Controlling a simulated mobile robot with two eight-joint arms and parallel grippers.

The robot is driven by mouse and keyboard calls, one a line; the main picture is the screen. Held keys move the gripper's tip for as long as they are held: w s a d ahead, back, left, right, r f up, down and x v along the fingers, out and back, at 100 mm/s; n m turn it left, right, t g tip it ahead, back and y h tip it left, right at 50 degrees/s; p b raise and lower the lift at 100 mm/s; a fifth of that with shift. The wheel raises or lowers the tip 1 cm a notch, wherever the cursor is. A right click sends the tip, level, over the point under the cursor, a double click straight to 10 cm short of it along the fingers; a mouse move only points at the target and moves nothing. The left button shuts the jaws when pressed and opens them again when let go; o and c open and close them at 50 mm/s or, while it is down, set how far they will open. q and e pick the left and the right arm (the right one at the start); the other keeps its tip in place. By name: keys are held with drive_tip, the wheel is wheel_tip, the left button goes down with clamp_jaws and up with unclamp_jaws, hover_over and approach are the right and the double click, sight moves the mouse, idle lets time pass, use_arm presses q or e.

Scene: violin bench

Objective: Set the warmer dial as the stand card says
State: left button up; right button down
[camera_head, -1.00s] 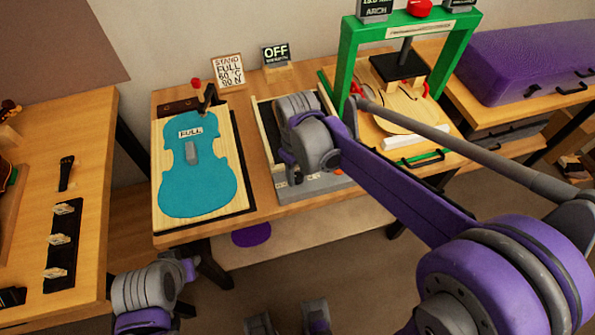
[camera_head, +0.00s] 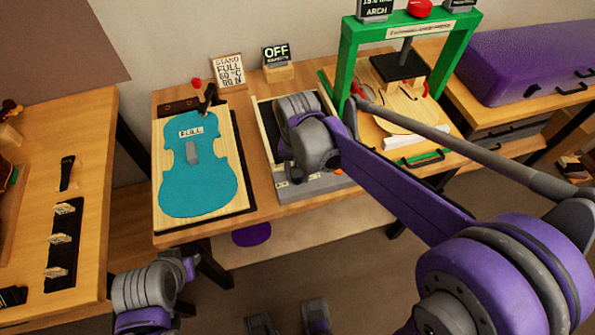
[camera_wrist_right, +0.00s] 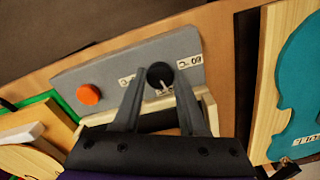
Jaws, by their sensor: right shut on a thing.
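The stand card (camera_head: 229,74) stands at the back of the bench and seems to read STAND, FULL, 60 °C; its last line is hard to read. The warmer dial (camera_wrist_right: 159,75) is a black round knob on a grey panel (camera_wrist_right: 118,70), with a pale mark at its lower edge in the right wrist view. A label reading 60 °C (camera_wrist_right: 190,61) sits beside it; another label (camera_wrist_right: 127,80) is partly covered. My right gripper (camera_wrist_right: 162,80) is shut on the dial, one finger each side.
An orange button (camera_wrist_right: 88,94) sits on the same panel. A small display (camera_head: 276,54) reads OFF. A blue violin-shaped plate (camera_head: 199,178) marked FULL lies left of the warmer. A green press frame (camera_head: 349,70) stands close on the right.

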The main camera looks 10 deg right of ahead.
drive_tip(key=shift+w+r+m, duration=0.1)
drive_tip(key=shift+m, duration=0.7)
drive_tip(key=shift+c, duration=2.2)
unclamp_jaws()
wheel_tip(320, 180, up, 11)
drive_tip(key=p, duration=0.1)
